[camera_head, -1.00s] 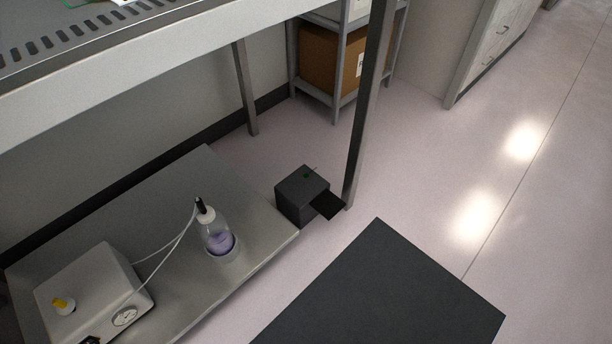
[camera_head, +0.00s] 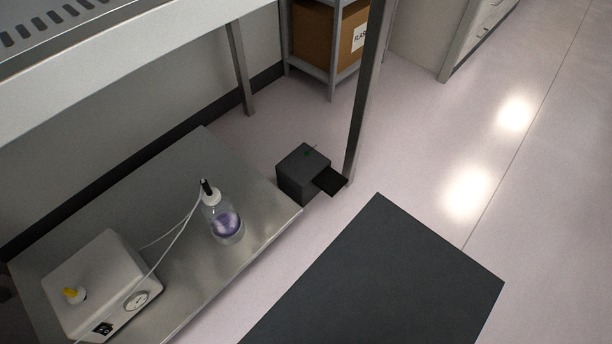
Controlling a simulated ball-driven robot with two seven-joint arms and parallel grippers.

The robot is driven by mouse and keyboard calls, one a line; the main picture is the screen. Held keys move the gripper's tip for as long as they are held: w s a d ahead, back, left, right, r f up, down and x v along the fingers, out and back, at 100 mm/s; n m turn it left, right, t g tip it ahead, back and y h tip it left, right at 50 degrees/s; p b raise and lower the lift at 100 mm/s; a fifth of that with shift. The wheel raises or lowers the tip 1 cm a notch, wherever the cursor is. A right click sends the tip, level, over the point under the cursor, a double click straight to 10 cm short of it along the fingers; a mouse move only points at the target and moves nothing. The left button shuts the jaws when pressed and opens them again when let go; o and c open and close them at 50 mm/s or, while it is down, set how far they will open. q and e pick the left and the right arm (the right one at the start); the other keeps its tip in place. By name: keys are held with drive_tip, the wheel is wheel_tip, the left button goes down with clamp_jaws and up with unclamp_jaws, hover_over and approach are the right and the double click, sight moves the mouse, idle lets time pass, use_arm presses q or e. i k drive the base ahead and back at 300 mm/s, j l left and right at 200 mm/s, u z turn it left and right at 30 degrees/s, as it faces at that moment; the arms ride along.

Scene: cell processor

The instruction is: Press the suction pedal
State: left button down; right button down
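The suction pedal (camera_head: 331,181) is a flat black plate. It sticks out low from the front of a dark grey box (camera_head: 297,176) on the floor, close beside the table leg. The box has a small green mark on its top. The suction pump (camera_head: 92,283), a white box with a yellow-capped port, a gauge and a black switch, stands on the low metal shelf. Tubing runs from it to a clear bottle (camera_head: 225,225) with purple liquid. Neither of my grippers is in view.
The metal low shelf (camera_head: 261,228) lies left of the pedal, and a table leg (camera_head: 362,110) rises behind it. A large dark flat slab (camera_head: 377,285) fills the lower middle. A rack with a cardboard box (camera_head: 316,30) stands behind. The floor (camera_head: 440,170) to the right is clear.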

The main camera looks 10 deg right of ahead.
sight(329, 181)
drive_tip(key=i+l+u, duration=0.3)
drive_tip(key=u, duration=0.15)
drive_tip(key=i+l+u, duration=0.25)
drive_tip(key=l+u, duration=0.25)
drive_tip(key=i+l, duration=0.15)
drive_tip(key=l, duration=0.15)
drive_tip(key=i+l, duration=0.15)
drive_tip(key=l, duration=0.15)
drive_tip(key=i+l+u, duration=0.1)
drive_tip(key=l, duration=0.2)
